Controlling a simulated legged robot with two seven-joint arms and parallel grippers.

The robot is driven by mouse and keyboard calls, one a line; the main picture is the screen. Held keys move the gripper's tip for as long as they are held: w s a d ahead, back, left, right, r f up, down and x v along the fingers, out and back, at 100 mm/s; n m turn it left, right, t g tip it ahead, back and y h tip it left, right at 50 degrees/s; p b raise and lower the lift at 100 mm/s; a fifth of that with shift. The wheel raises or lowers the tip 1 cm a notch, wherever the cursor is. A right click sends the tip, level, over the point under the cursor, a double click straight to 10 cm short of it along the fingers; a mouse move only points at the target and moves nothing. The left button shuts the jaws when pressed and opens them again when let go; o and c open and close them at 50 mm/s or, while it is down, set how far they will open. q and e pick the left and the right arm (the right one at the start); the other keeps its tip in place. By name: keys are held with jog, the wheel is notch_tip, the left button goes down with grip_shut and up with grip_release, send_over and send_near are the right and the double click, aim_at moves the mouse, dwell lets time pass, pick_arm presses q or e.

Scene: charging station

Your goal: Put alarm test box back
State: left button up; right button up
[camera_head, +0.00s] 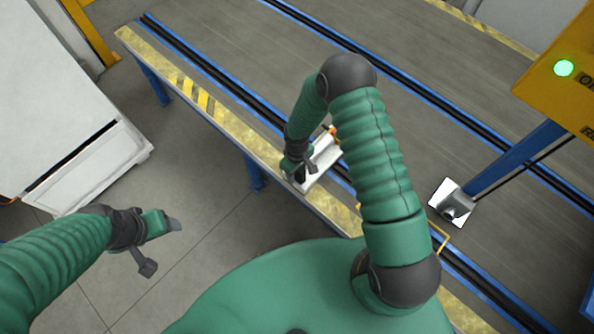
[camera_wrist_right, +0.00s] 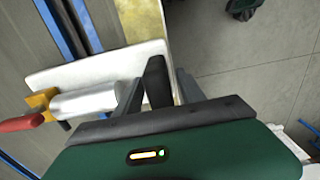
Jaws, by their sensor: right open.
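A white, flat-based thing (camera_head: 322,163) lies on the yellow-edged rail of the conveyor, beside my right gripper (camera_head: 298,172). In the right wrist view its white plate (camera_wrist_right: 95,67) carries a silver cylinder (camera_wrist_right: 80,103), with an orange block (camera_wrist_right: 41,101) and a red end (camera_wrist_right: 20,123). I cannot tell for sure that it is the alarm test box. My right gripper (camera_wrist_right: 155,78) is open, with its fingers at the plate's near end; whether they touch it is unclear. My left gripper (camera_head: 162,246) is open and empty above the floor.
A yellow box with a green light (camera_head: 563,68) stands at the right on a blue post (camera_head: 515,160). A white base plate (camera_head: 438,195) is at the post's foot. A white cabinet (camera_head: 45,100) stands at the left. Grey floor (camera_head: 195,170) is clear between cabinet and conveyor.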

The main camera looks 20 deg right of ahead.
jog(key=shift+r, duration=0.15)
notch_tip(320, 180, up, 12)
jog(key=shift+f+p, duration=0.25)
jog(key=shift+p, duration=0.6)
jog(key=s+r+m+t+p, duration=0.1)
jog(key=s+r+m, duration=0.1)
jog(key=s+r, duration=0.3)
jog(key=s+r+m+t+p, duration=0.1)
jog(key=s+r, duration=0.5)
jog(key=r, duration=0.7)
jog(key=shift+s+a+r+m+t+p, duration=0.25)
jog(key=shift+r+m+t+p, duration=0.15)
jog(key=shift+m, duration=0.3)
jog(key=shift+f, duration=0.1)
